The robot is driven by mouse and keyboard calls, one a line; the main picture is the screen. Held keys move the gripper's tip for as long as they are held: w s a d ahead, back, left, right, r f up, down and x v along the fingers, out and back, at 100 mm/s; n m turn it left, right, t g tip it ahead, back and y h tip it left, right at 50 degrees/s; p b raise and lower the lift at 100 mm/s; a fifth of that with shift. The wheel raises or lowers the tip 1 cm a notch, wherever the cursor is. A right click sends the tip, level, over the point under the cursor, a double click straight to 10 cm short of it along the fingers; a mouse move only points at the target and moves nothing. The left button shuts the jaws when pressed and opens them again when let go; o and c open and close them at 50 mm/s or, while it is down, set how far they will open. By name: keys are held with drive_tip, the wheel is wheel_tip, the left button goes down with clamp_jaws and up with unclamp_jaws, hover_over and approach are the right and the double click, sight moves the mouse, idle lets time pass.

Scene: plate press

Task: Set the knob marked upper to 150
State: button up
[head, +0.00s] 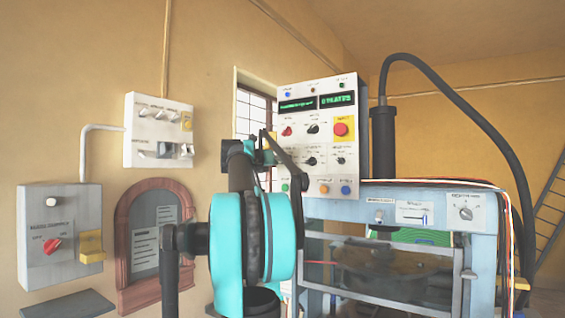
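The white control panel (318,105) stands upright at the centre, with several knobs below two green displays (317,102). A red knob (287,131) and a black knob (313,128) sit in one row. Two more dark knobs (310,161) and (341,160) sit in the row below. Their labels are too small to read, so I cannot tell which is marked upper or its setting. My cyan and black arm rises in front of the panel's lower left and hides part of it. My gripper (277,150) shows only as dark links by the panel's left side; its fingertips are unclear.
A red push button (341,129) on a yellow plate sits right of the knobs. The press frame (400,192) with another dial (466,212) stands at the right. A thick black hose (470,110) arches above it. Wall boxes (158,130) and (60,235) hang at left.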

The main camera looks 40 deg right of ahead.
drive_tip(key=shift+w+d, duration=0.2)
drive_tip(key=shift+d, duration=0.4)
clamp_jaws()
